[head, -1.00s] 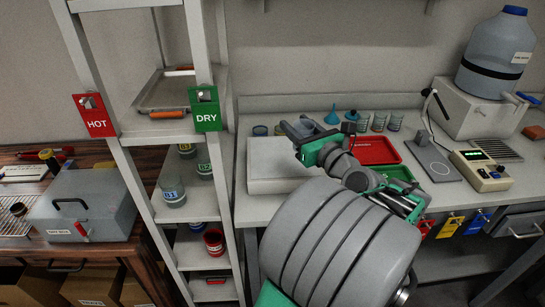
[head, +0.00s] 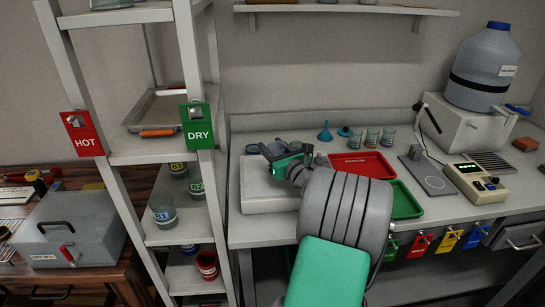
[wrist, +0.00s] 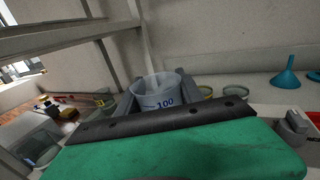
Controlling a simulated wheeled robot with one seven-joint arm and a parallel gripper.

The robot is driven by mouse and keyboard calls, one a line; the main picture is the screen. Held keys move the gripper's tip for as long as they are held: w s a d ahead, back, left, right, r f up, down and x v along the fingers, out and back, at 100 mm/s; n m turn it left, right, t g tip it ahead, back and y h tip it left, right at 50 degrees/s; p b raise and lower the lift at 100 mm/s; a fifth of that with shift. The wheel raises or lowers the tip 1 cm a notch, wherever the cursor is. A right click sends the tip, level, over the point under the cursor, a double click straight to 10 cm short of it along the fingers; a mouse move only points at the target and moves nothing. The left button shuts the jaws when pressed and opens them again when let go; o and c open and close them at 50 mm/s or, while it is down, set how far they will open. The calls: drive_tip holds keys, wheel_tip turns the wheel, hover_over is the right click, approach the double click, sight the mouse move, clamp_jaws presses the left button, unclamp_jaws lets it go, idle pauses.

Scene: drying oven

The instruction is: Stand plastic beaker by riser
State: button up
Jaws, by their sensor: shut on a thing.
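The plastic beaker (wrist: 158,95), translucent with a blue 100 mark, sits upright between the two grey fingers of my gripper (wrist: 155,98) in the wrist view. In the head view my gripper (head: 270,151) is over the back part of a white block that looks like the riser (head: 258,194), on the bench. My gripper hides the beaker there, so I cannot tell its height above the surface. The beaker's base is also hidden in the wrist view.
A small blue-rimmed vessel (head: 251,149) stands behind the white block. A blue funnel (head: 325,133) and several small glass beakers (head: 372,138) stand along the wall. Red (head: 362,164) and green (head: 405,203) trays lie to the right. The shelf rack (head: 180,157) stands close on the left.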

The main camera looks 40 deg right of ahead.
drive_tip(key=shift+f, duration=1.55)
drive_tip(key=shift+f, duration=0.2)
drive_tip(key=o, duration=1.4)
drive_tip(key=shift+r, duration=0.1)
